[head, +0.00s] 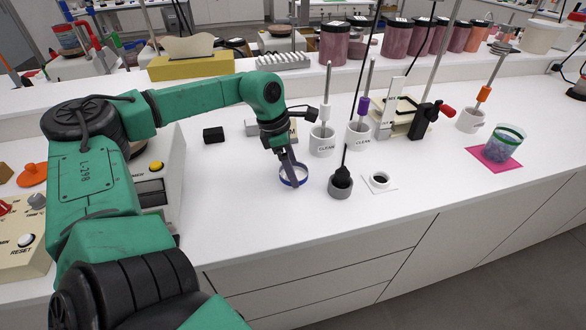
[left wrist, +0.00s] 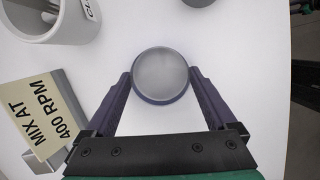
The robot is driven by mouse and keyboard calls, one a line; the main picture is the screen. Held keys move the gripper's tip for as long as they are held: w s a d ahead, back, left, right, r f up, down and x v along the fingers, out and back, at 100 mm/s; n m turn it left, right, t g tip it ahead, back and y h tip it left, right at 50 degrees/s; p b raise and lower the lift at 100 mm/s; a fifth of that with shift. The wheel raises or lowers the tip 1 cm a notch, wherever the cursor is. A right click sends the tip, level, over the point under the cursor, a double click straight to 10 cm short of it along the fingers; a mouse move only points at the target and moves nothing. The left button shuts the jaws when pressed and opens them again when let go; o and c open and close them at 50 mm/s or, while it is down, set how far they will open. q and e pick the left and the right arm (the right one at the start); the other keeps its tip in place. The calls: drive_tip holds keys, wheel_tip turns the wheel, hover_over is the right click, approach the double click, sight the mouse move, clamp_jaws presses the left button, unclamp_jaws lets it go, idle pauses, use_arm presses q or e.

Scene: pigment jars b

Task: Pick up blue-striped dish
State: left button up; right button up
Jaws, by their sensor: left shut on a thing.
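The blue-striped dish (head: 293,178) is a small, shallow round dish, white with a blue band, on the white bench or just above it; I cannot tell which. In the left wrist view the dish (left wrist: 160,74) shows from above as a grey disc with a dark blue rim. My left gripper (head: 287,165) points down at it and is shut on it. In the left wrist view the fingers (left wrist: 160,85) press on its left and right sides. My right gripper does not show.
A "MIX AT 400 RPM" sign (left wrist: 38,115) is at left. Bench space in front is clear.

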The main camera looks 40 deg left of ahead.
use_arm(q)
wheel_tip(320, 180, up, 20)
drive_tip(key=shift+r+b, duration=0.1)
drive_tip(key=shift+b, duration=0.35)
